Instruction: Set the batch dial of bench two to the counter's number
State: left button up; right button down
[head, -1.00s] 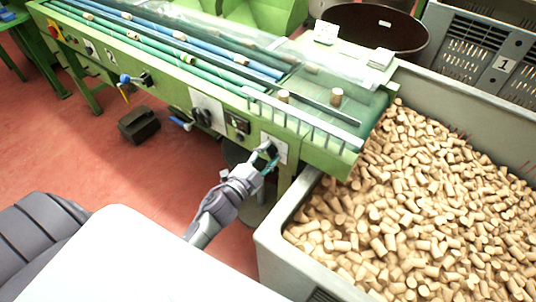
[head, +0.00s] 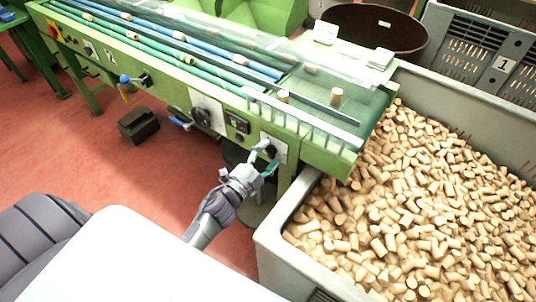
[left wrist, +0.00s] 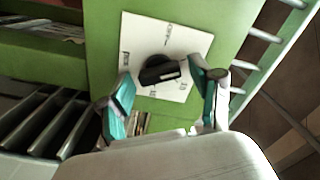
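In the head view the plate (head: 280,150) is on the front of the green bench (head: 322,160). My left gripper (head: 265,160) is open in front of the dial. In the left wrist view its teal-padded fingers (left wrist: 162,98) stand apart on either side of the knob, with nothing held. A small dark panel (head: 238,123), possibly the counter, is left of the dial; its number is unreadable. My right gripper is not in view.
A large grey crate (head: 275,245) full of corks stands close to the right of my left gripper.

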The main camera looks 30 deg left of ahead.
pick_arm(q)
jog(key=s+a, duration=0.1)
jog(key=s, duration=1.1)
jog(key=shift+a, duration=0.35)
jog(key=s+d+f+n+g+y+p, duration=0.1)
jog(key=s+f+n+g, duration=0.3)
jog(key=f, duration=1)
jog(key=s+d+f+n+g+y, duration=0.1)
jog(key=s+f+n+g, duration=0.3)
jog(key=f, duration=1)
jog(key=s+f+n+g, duration=0.1)
jog(key=s+f+g, duration=0.3)
jog(key=s+f, duration=0.3)
jog(key=s+f+n+g+p, duration=0.1)
jog(key=s+f+g, duration=0.3)
jog(key=s, duration=1.3)
notch_tip(320, 180, down, 4)
jog(key=shift+d+f+n+g+y, duration=0.2)
jog(key=shift+d+n+g+y, duration=0.15)
jog(key=shift+n, duration=0.25)
